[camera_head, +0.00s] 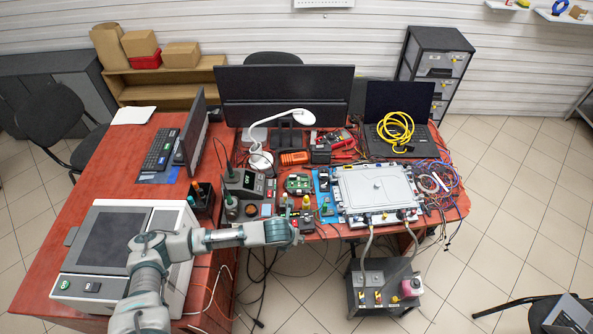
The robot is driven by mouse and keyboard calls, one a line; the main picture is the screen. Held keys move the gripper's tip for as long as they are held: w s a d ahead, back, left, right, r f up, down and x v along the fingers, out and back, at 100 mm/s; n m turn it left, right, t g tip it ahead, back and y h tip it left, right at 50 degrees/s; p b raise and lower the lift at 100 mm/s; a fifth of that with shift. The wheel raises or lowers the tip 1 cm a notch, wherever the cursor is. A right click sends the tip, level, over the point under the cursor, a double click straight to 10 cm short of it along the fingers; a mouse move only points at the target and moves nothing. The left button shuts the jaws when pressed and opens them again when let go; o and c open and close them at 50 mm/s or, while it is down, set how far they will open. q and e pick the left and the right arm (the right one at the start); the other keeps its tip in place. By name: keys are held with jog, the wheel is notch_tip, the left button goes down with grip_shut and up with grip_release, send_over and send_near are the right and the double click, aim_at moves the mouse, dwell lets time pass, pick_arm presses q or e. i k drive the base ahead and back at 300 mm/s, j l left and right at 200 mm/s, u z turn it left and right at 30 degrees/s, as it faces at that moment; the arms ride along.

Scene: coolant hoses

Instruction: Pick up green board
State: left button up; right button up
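The green board (298,184) is a small circuit board lying on the red-brown desk, left of the large grey box. My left arm comes in from the lower left over the grey and white machine. My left gripper (293,233) is at the desk's front edge, in front of and below the board in the picture, and apart from it. Its fingers are too small and end-on to show whether they are open or shut. My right gripper is not in view.
Small bottles and tools (305,203) stand between the gripper and the board. A soldering station (246,184) stands left of the board, an orange multimeter (294,157) behind it. The grey box (376,189) and tangled wires (437,182) fill the right side.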

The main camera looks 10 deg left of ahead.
aim_at(294, 180)
jog(key=i+j, duration=0.2)
jog(key=i, duration=0.35)
jog(key=i+j, duration=0.25)
jog(key=i, duration=0.25)
